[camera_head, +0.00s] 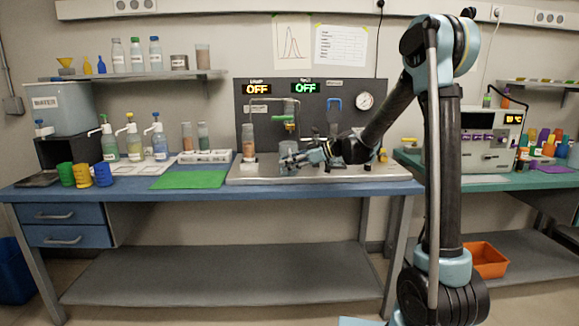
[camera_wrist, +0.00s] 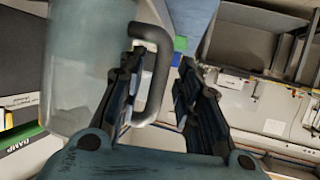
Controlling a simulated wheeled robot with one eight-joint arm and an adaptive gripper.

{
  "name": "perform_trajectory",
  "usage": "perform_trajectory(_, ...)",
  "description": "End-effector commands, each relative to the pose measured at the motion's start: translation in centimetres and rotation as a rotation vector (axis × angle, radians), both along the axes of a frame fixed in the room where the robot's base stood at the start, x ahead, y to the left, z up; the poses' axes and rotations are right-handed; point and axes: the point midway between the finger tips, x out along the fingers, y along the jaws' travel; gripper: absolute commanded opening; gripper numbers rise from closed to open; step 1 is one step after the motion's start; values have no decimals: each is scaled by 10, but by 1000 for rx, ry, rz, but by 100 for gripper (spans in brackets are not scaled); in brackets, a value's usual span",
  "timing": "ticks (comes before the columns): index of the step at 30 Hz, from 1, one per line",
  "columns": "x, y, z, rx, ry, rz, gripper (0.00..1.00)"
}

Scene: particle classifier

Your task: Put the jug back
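The jug (camera_wrist: 85,65) is a large translucent grey-green vessel with a dark curved handle (camera_wrist: 160,65), filling the left of the wrist view. My gripper (camera_wrist: 161,64) is open at the handle. One finger shows between the handle and the jug's body, the other stands to the right with a visible gap. In the head view my gripper (camera_head: 302,157) is low over the metal tray of the rig (camera_head: 340,173). The jug (camera_head: 287,149) is small there and partly hidden by the gripper.
A clear column (camera_head: 248,142) stands left of my gripper under a bent pipe. A green mat (camera_head: 190,180), a white rack (camera_head: 207,157) and pump bottles (camera_head: 133,142) are further left. A panel with two OFF displays (camera_head: 305,88) and a gauge (camera_head: 365,101) stands behind.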

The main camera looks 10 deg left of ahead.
Motion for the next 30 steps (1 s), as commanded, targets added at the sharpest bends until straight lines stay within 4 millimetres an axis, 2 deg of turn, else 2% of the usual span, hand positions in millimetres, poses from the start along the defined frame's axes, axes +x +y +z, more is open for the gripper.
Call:
perform_trajectory(5,1,-14,6,0,0,-3,32)
perform_trajectory(15,1,-73,30,0,0,-3,32)
perform_trajectory(21,1,-99,41,0,1,-1,32)
perform_trajectory(30,0,-111,46,0,0,1,32)
